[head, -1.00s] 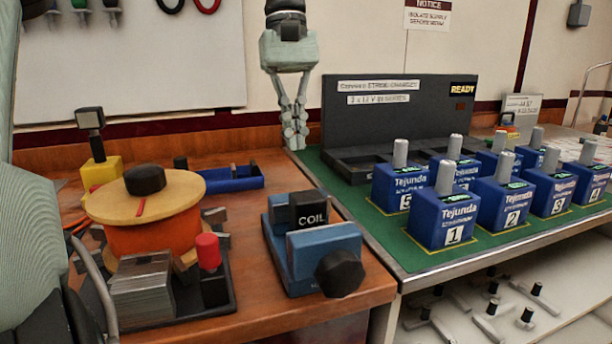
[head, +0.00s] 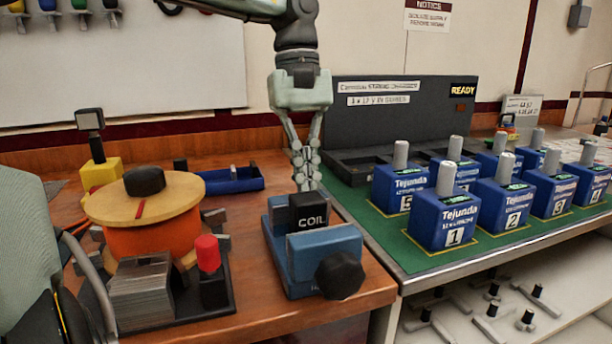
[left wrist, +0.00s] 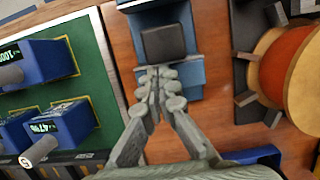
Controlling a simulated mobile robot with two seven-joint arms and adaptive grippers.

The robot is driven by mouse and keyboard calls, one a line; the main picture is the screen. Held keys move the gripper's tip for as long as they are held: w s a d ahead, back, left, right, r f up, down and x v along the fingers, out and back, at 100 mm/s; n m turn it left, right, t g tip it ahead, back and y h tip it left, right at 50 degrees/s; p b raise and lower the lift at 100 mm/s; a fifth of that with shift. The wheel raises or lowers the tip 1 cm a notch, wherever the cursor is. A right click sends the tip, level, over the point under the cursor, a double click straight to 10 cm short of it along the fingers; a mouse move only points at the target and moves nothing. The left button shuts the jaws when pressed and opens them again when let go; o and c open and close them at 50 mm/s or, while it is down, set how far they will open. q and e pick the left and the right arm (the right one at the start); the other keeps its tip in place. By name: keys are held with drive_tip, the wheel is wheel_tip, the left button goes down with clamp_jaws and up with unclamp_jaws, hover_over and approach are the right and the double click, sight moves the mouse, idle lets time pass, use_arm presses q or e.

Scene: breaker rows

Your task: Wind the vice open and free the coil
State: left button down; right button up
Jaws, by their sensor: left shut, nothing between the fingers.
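The blue vice (head: 328,252) stands at the right front of the wooden bench, with a black knob (head: 340,274) on its front. The black coil (head: 308,211), labelled COIL, sits upright between the vice jaws. In the left wrist view the coil (left wrist: 163,43) shows from above in the vice (left wrist: 190,75). My left gripper (head: 305,186) points down just behind the coil, its fingers shut and empty. In the left wrist view the fingertips (left wrist: 158,72) are at the near edge of the coil; I cannot tell whether they touch it. My right gripper is not in view.
An orange spool (head: 150,243) with a wooden top stands left, near a red-capped post (head: 208,253). A blue tray (head: 230,180) lies behind. Blue battery packs (head: 445,218) stand on the green mat (head: 385,238) to the right. Bare bench lies between spool and vice.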

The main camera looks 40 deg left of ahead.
use_arm(q)
drive_tip(key=shift+s+d, duration=0.4)
drive_tip(key=shift+d, duration=0.35)
drive_tip(key=v, duration=1.2)
drive_tip(key=shift+w, duration=0.1)
